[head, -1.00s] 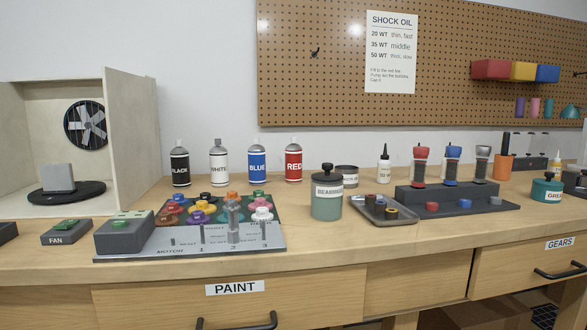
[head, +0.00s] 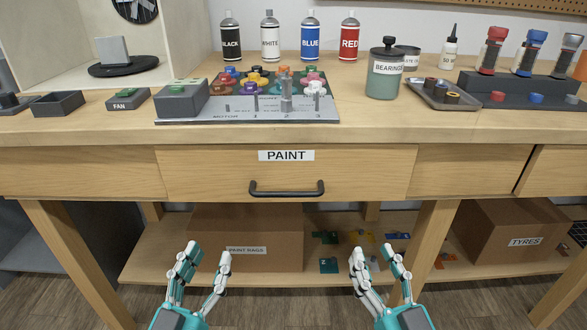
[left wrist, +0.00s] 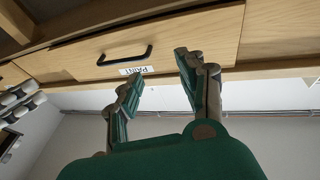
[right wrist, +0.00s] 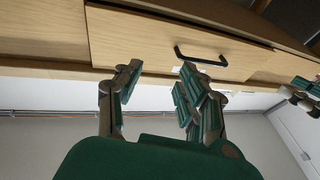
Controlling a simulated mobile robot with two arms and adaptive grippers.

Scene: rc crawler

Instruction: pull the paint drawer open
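The paint drawer (head: 220,178) is a wooden front with a white PAINT label (head: 286,156) and a black bar handle (head: 287,189). It looks shut, flush with the bench front. My left gripper (head: 206,252) is open and empty, below and left of the handle. My right gripper (head: 376,254) is open and empty, below and right of it. The handle also shows in the left wrist view (left wrist: 125,58), beyond the open fingers (left wrist: 158,70), and in the right wrist view (right wrist: 200,62), beyond the right fingers (right wrist: 158,85). Neither gripper touches the handle.
The bench top (head: 400,125) carries a motor board (head: 245,112), spray cans and a bearings jar (head: 384,75). Below, a shelf holds a paint rags box (head: 245,225) and a tyres box (head: 510,235). The space before the drawer is clear.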

